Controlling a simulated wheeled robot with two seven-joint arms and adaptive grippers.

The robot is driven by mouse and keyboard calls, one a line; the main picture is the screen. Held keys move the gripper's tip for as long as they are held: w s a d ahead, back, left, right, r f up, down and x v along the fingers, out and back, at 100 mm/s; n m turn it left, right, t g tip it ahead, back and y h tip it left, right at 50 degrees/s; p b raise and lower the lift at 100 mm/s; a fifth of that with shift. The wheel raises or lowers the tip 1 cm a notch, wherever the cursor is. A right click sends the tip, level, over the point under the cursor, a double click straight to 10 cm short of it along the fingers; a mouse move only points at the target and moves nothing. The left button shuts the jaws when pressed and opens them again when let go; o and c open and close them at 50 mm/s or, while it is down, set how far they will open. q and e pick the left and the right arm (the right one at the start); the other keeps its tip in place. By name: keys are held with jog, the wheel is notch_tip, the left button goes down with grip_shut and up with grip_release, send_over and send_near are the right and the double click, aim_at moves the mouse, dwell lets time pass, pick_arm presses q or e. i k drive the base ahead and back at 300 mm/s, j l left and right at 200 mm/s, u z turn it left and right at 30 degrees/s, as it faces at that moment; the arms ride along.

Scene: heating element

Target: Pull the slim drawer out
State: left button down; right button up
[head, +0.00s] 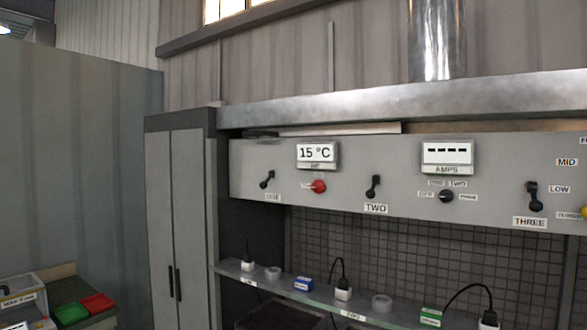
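No part that I can clearly tell as the slim drawer shows in the head view. A tall grey cabinet (187,215) stands left of the workbench. Its front has two narrow tall panels, both shut flush. Two black vertical handles sit low on it, a left handle (171,281) and a right handle (179,284), close together. I cannot tell whether either panel is a door or a drawer. Neither of my grippers is in view.
A control panel (340,180) with switches, a temperature display (317,153) and an amps display (447,153) spans the right. Below it, a shelf (320,297) holds plugs and small boxes. Red (97,303) and green (71,314) trays lie at lower left.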

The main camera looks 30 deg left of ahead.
aim_at(394, 127)
jog(key=i+j, duration=0.1)
jog(key=j, duration=0.4)
jog(key=i+j, duration=0.1)
jog(key=j, duration=0.4)
jog(key=i+j, duration=0.1)
jog(key=j, duration=0.9)
jog(key=i, duration=0.05)
